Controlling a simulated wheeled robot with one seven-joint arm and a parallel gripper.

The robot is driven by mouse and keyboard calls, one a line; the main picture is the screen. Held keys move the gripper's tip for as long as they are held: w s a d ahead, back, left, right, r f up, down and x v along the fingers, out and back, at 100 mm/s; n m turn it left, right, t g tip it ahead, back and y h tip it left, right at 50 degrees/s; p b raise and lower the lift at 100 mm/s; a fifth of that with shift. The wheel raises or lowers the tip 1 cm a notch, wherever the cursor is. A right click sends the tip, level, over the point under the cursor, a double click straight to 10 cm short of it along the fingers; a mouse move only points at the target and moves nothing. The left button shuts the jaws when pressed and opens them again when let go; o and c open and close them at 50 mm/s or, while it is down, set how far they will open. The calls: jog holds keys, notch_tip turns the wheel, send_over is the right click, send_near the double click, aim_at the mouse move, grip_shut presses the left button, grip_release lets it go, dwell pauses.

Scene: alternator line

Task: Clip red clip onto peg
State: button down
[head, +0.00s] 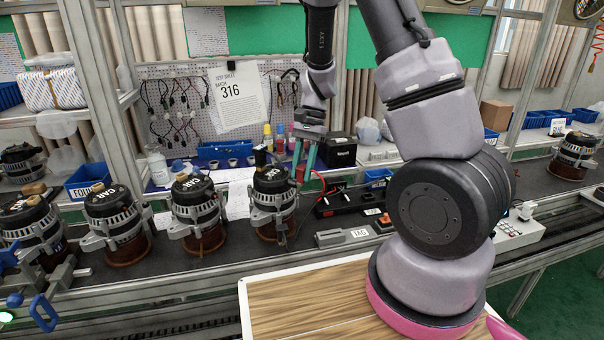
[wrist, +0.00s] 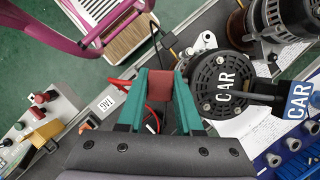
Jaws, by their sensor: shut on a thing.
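My gripper (head: 305,152) reaches down just right of the nearest CAR-labelled alternator (head: 272,195). Its teal fingers (wrist: 160,88) are shut on the red clip (wrist: 162,82), which sits between the fingertips in the wrist view. A bit of the red clip (head: 300,173) also shows in the head view, beside the alternator's top. A red wire (wrist: 118,83) shows beside the fingers. The alternator's black CAR cap (wrist: 222,88) is right of the fingers in the wrist view, with a pale metal lug (wrist: 206,40) above it. I cannot make out the peg clearly.
More alternators (head: 198,205) stand in a row to the left. A grey block with a TAG label (head: 330,239) lies at the front of the bench.

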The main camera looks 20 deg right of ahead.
aim_at(302, 166)
notch_tip(302, 166, up, 13)
jog(key=shift+r, duration=0.2)
dwell(0.7)
jog(key=shift+f, duration=0.1)
